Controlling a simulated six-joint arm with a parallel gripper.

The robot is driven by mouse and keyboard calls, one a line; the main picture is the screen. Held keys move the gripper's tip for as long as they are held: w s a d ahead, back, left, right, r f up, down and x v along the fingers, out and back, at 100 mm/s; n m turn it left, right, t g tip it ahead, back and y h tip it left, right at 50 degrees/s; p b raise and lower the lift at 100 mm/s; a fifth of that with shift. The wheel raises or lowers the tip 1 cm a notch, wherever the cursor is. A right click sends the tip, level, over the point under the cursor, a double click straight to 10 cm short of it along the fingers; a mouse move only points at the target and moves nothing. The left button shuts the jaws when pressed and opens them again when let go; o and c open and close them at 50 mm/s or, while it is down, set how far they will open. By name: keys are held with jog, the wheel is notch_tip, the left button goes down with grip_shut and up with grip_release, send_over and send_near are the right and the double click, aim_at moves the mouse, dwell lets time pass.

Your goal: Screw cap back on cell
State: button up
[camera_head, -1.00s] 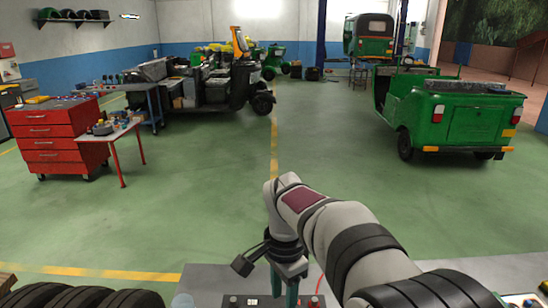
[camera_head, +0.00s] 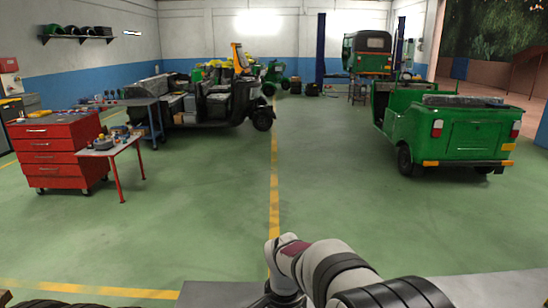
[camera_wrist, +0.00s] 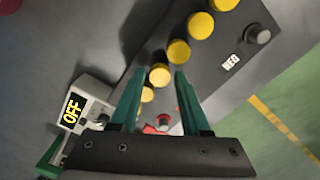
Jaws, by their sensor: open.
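In the wrist view a dark grey battery (camera_wrist: 226,90) carries a row of several round yellow caps (camera_wrist: 178,52), running from the top edge down to between my fingers. My gripper (camera_wrist: 161,71) is open, its two green fingers reaching over the row. One yellow cap (camera_wrist: 160,75) shows between the fingertips, with a gap on each side; I cannot tell its depth relative to them. Another cap (camera_wrist: 147,93) is partly covered by the left finger. I cannot make out which cell is uncapped. In the head view the gripper and battery are below the picture.
A white device (camera_wrist: 75,110) with a display reading OFF stands left of the battery. A grey-topped black post (camera_wrist: 258,35) and a red part (camera_wrist: 163,122) rise from the battery. In the head view, a red tool cabinet (camera_head: 55,155) and green rickshaw (camera_head: 470,135) stand far off.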

grip_shut()
jog(key=m, duration=0.6)
jog(key=shift+m, duration=0.3)
jog(key=m, duration=0.6)
